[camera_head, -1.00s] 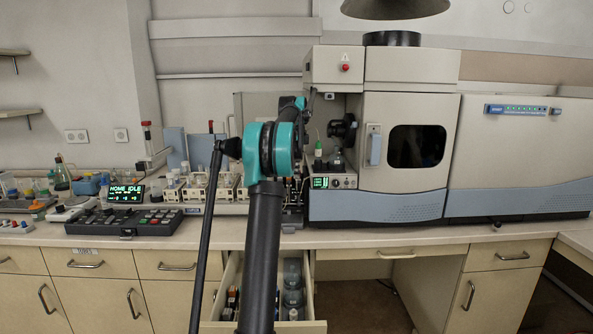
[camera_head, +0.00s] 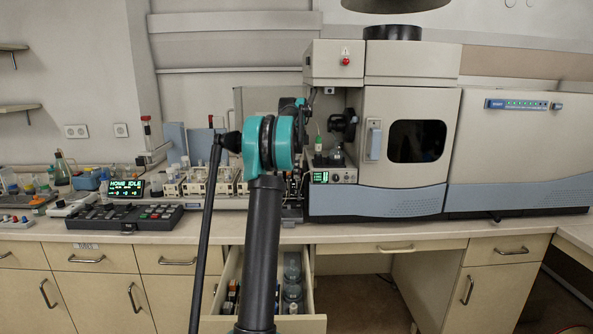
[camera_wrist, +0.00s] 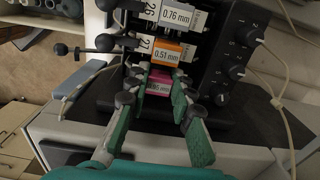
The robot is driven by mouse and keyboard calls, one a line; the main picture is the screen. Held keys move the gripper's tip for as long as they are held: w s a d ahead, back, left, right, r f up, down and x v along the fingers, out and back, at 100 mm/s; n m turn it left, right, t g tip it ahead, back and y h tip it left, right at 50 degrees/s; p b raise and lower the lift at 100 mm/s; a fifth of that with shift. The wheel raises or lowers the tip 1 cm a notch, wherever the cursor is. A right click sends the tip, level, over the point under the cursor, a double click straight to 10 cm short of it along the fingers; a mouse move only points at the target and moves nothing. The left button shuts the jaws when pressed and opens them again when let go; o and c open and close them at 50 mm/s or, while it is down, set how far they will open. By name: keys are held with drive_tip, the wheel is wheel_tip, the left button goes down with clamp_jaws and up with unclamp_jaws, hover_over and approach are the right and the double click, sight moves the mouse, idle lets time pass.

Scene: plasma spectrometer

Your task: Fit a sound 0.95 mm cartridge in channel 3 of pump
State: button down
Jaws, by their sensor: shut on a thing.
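My gripper (camera_wrist: 160,80) has green fingers and is shut on a cartridge with a pink label (camera_wrist: 160,87) in the wrist view. Its printed size is only partly legible. Just beyond it, the black pump (camera_wrist: 208,62) holds an orange-labelled 0.51 mm cartridge (camera_wrist: 169,52) and a white-labelled 0.76 mm cartridge (camera_wrist: 177,18). Black round knobs (camera_wrist: 238,73) numbered 1 to 3 run down the pump's right side. The pink-labelled cartridge is in line with the row; whether it is seated cannot be told. In the head view my arm hides my gripper and most of the pump.
Thin tubes (camera_wrist: 276,75) hang right of the pump. An open drawer (camera_head: 315,325) with bottles is below the bench. A keypad console (camera_head: 125,218) and a display reading HOME IDLE (camera_head: 126,188) are at left. The spectrometer (camera_head: 405,90) stands at right.

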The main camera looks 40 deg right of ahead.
drive_tip(key=shift+f, duration=0.1)
drive_tip(key=c, duration=1.2)
unclamp_jaws()
wheel_tip(320, 180, up, 12)
drive_tip(key=shift+s+a, duration=0.1)
